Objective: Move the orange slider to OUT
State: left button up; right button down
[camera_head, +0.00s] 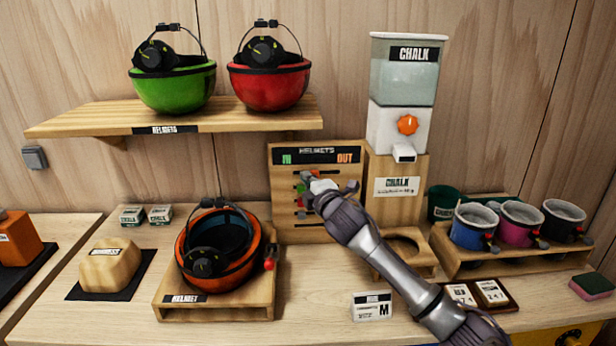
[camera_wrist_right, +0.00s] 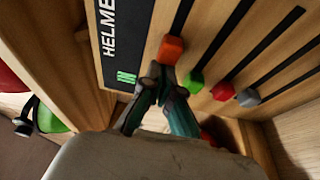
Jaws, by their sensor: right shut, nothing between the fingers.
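The wooden helmets board (camera_head: 285,224) stands upright at the back of the counter, with IN at its left and OUT at its right. My right gripper (camera_head: 309,180) is shut and empty at the left part of the board. In the wrist view its fingertips (camera_wrist_right: 166,76) are right beside the orange slider; I cannot tell whether they touch it. My left gripper is out of view.
Green (camera_wrist_right: 193,82), red (camera_wrist_right: 223,92) and grey (camera_wrist_right: 248,98) sliders sit at the IN ends of neighbouring slots. The chalk dispenser (camera_head: 403,85) stands right of the board. An orange helmet (camera_head: 222,283) rests on a stand in front, left. A shelf (camera_head: 75,123) with helmets is above.

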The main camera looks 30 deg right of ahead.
jog(key=s+d, duration=0.1)
jog(key=d+p, duration=0.1)
jog(key=d, duration=0.1)
jog(key=s+d, duration=0.1)
jog(key=shift+s+d, duration=0.3)
jog(key=shift+s, duration=0.05)
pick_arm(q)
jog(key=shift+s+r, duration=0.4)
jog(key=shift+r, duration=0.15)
pick_arm(e)
jog(key=shift+a, duration=0.1)
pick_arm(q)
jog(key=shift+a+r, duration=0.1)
